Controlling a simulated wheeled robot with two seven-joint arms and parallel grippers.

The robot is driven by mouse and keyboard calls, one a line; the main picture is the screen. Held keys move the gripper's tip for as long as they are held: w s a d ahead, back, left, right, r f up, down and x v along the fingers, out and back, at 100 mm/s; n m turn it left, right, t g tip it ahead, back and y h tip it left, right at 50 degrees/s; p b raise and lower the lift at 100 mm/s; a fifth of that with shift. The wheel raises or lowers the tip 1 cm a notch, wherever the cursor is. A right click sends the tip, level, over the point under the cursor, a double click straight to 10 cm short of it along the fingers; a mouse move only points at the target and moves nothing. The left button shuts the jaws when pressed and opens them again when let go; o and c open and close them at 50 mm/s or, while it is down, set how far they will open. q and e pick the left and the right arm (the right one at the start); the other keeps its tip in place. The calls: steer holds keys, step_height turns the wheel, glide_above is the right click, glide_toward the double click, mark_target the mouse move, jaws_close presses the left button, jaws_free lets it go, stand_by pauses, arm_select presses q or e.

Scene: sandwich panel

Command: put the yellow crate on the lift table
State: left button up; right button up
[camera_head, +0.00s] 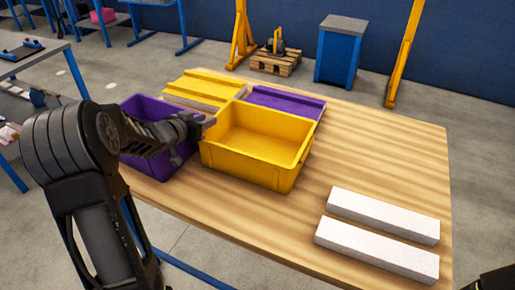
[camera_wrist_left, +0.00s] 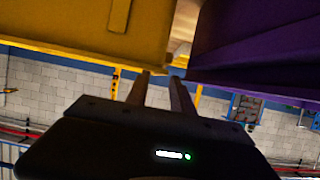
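The yellow crate (camera_head: 250,160) stands upright and empty on the wooden table, beside the purple crate (camera_head: 150,165). My left gripper (camera_head: 210,122) is at the yellow crate's left rim, between the two crates. In the left wrist view its fingers (camera_wrist_left: 161,78) stand apart, with the yellow crate (camera_wrist_left: 85,35) to the left and the purple crate (camera_wrist_left: 250,45) to the right. I cannot tell whether the fingers touch the yellow wall. No thing is clearly recognisable as the lift table. My right gripper is not visible.
A yellow lid (camera_head: 205,88) and a purple lid (camera_head: 285,101) lie behind the crates. Two white bars (camera_head: 380,232) lie at the front right of the wooden table (camera_head: 390,150). A blue cabinet (camera_head: 341,55) and a pallet (camera_head: 276,63) stand beyond. The table's right side is largely clear.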

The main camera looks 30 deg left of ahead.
arm_select(q)
steer(key=x, duration=0.5)
steer(key=shift+w, duration=0.15)
steer(key=shift+c, duration=0.2)
jaws_close()
stand_by(0.3)
steer(key=shift+d+r, duration=0.1)
steer(key=shift+r, duration=0.05)
stand_by(1.0)
